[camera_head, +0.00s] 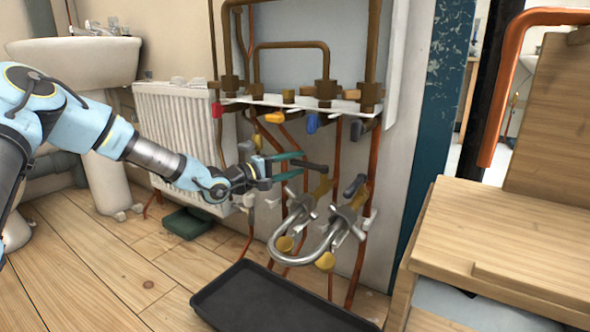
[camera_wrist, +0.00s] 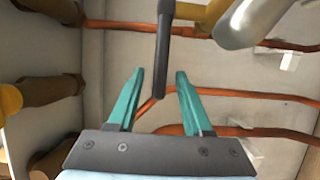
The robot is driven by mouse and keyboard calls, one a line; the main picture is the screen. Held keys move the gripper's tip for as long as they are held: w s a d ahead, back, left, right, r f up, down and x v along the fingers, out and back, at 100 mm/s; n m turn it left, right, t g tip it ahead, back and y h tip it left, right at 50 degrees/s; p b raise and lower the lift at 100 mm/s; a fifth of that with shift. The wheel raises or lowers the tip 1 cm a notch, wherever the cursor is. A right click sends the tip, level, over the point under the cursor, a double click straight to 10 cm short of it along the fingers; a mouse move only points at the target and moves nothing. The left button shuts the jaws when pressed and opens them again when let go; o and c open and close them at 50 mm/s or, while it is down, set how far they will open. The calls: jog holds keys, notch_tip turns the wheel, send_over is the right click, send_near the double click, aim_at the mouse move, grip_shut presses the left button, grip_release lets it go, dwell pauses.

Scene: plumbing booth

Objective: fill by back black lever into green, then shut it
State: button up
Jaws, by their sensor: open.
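My gripper (camera_head: 302,165), with green fingers, is open beside the pipework. In the wrist view the fingers (camera_wrist: 159,75) stand either side of the free end of a black lever (camera_wrist: 163,50); I cannot tell whether they touch it. In the head view this back black lever (camera_head: 313,167) lies between the fingertips, above a brass valve (camera_head: 321,188). A second dark lever (camera_head: 355,185) sits on the valve to its right. A green block-like thing (camera_head: 188,223) lies on the floor below the radiator; I cannot see into it.
A curved metal pipe (camera_head: 290,259) joins the two valves. A black tray (camera_head: 225,297) lies on the floor below. Above are red (camera_head: 217,110), orange (camera_head: 275,117) and blue (camera_head: 312,122) handles. A radiator (camera_head: 180,125) stands left, a wooden bench (camera_head: 500,240) right.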

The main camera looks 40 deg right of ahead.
jog(key=shift+d, duration=0.1)
grip_shut()
dwell(0.4)
dwell(1.0)
